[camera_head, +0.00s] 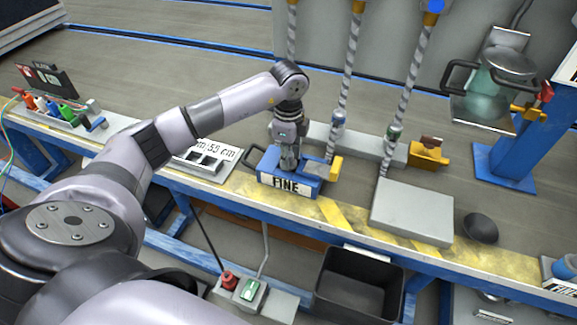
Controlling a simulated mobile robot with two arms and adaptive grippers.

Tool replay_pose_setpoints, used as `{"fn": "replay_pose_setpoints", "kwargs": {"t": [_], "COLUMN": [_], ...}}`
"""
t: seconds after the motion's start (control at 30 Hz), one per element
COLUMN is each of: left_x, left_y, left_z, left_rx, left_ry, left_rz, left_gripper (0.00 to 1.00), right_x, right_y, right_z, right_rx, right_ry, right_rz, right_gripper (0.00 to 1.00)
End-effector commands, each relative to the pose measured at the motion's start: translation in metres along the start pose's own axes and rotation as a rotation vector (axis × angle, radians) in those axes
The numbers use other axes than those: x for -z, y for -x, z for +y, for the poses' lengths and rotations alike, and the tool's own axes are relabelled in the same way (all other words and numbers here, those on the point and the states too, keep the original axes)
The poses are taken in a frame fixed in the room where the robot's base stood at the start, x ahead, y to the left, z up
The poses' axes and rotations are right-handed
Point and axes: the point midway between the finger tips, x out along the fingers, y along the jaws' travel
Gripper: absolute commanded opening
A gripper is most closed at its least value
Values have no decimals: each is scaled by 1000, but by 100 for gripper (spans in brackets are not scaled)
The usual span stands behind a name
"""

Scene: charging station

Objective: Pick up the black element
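My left gripper (288,158) points down over a blue box marked "FINE" (286,187) on the workbench. Its fingers are small and partly merge with the box behind, so I cannot tell whether they are open or hold anything. Several small black blocks (206,161) sit on a light plate with lettering, left of the gripper. A black rounded piece (481,228) lies on the bench at the right, well apart from the gripper. Which one is the black element is not clear. My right gripper is not in view.
Striped poles (345,85) rise behind the box. A grey flat block (412,211) and a yellow holder (429,152) stand to the right. A black bin (359,284) is below the front edge. Coloured parts (55,110) fill the far left.

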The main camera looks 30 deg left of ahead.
Motion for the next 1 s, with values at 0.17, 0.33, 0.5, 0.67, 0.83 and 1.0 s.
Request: {"fn": "replay_pose_setpoints", "kwargs": {"t": [0.17, 0.33, 0.5, 0.67, 0.83, 1.0], "left_x": [0, 0, 0, 0, 0, 0], "left_y": [0, 0, 0, 0, 6, 26], "left_z": [0, 0, 0, 0, 0, -1], "left_rx": [0, 0, 1, 1, 1, 4], "left_ry": [0, 0, 1, 0, 1, 1], "left_rz": [0, 0, 0, 0, 0, 1], "left_gripper": [15, 4, 0, 0, 0, 0], "right_x": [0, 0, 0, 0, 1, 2], "right_y": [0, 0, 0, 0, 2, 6], "right_z": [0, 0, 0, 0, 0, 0], "right_rx": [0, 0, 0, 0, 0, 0], "right_ry": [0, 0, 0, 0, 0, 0], "right_rz": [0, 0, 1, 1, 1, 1], "right_gripper": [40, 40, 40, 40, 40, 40]}}
